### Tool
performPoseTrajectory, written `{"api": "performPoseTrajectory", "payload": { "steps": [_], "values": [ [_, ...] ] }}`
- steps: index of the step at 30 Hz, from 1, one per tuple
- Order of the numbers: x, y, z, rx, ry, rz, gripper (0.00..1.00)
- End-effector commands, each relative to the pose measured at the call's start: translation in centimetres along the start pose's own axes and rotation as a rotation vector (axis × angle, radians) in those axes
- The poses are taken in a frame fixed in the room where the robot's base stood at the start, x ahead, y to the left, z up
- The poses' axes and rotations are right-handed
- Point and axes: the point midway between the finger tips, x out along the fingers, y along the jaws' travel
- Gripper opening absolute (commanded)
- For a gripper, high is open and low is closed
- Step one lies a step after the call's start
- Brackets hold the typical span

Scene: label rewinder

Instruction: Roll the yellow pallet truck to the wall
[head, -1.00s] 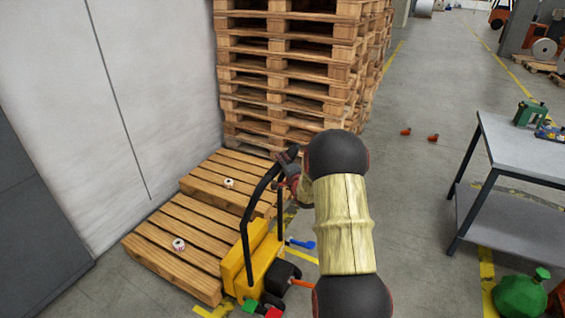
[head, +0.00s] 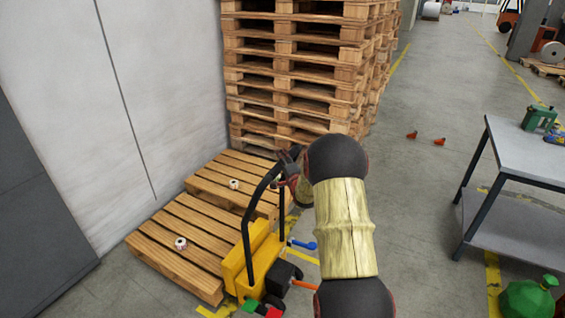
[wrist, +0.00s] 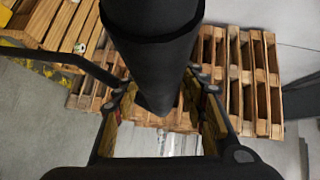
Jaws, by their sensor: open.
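The yellow pallet truck (head: 234,268) stands upright low in the middle of the head view, with its black looped handle (head: 246,218) rising from the body. It stands close beside a low wooden pallet. My gripper (head: 289,168) is at the top of the handle, partly hidden by my arm. In the wrist view my gripper (wrist: 160,122) has its fingers spread, with a thick black bar (wrist: 152,50) between them, seemingly part of the handle. I cannot tell whether the fingers touch it. The pale wall (head: 165,90) is at the left, beyond the low pallets.
Two low pallets (head: 165,248) lie between truck and wall, each with a small white roll. A tall pallet stack (head: 290,75) stands behind. A grey table (head: 525,150) and a green sack (head: 525,300) are at the right. Open floor (head: 415,200) lies between.

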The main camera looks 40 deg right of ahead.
Motion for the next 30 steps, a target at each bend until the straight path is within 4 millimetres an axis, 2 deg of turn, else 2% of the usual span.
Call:
{"api": "performPoseTrajectory", "payload": {
  "steps": [8, 11, 21, 25, 30],
  "values": [
    [-0.9, -0.1, -0.1, 0.000, 0.001, 0.000, 0.42],
    [-2.3, 0.0, -0.1, 0.000, 0.001, 0.001, 0.42],
    [-8.8, 0.0, -0.1, 0.000, 0.002, 0.000, 0.42],
    [-10.6, 0.0, 0.0, 0.000, 0.000, 0.001, 0.42],
    [-11.8, 0.0, 0.0, 0.000, 0.000, 0.000, 0.42]
  ]
}}
